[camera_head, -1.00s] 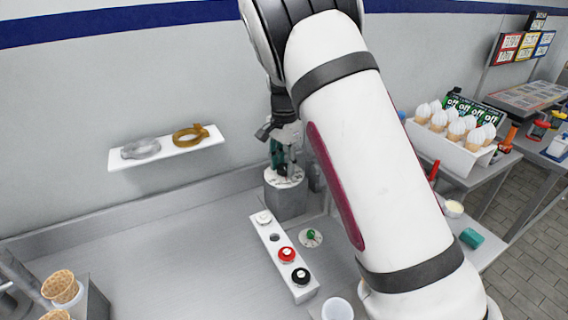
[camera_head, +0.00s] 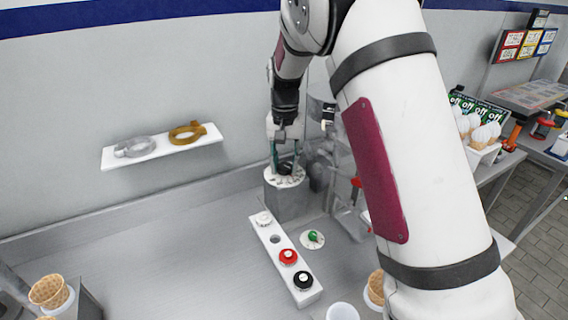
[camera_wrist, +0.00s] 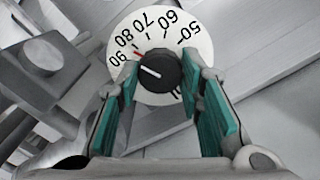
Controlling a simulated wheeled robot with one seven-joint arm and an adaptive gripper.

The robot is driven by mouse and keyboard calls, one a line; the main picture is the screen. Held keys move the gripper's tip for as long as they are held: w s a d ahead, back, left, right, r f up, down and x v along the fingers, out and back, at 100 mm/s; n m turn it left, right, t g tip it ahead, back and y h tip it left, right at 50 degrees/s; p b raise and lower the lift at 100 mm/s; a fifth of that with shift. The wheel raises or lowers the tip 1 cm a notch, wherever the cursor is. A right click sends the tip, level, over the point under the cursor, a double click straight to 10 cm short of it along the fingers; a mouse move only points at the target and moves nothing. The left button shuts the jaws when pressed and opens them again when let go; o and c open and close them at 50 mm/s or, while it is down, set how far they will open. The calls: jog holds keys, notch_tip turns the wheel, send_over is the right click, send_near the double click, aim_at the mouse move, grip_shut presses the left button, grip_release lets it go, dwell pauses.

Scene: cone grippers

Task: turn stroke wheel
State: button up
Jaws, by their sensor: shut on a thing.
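The stroke wheel is a black knob (camera_wrist: 159,71) with a white pointer line, on a round white dial (camera_wrist: 183,32) marked from 50 to 90. The pointer is toward the left, near a red mark between 80 and 90. In the head view the dial (camera_head: 286,181) tops a grey block by the wall. My gripper (camera_wrist: 158,72) comes down over the dial and is shut on the knob, one green-padded finger on each side. In the head view my gripper (camera_head: 286,168) stands upright over the block.
A white strip with white, red and black knobs (camera_head: 303,279) lies in front, beside a small green-knobbed dial (camera_head: 312,239). A wall shelf (camera_head: 188,146) holds two rings. Waffle cones (camera_head: 48,290) stand at front left.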

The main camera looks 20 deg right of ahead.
aim_at(284, 165)
jog(key=shift+n+b, duration=0.45)
jog(key=shift+n, duration=1.45)
jog(key=o, duration=1.2)
jog(key=shift+c, duration=0.2)
notch_tip(284, 165, up, 12)
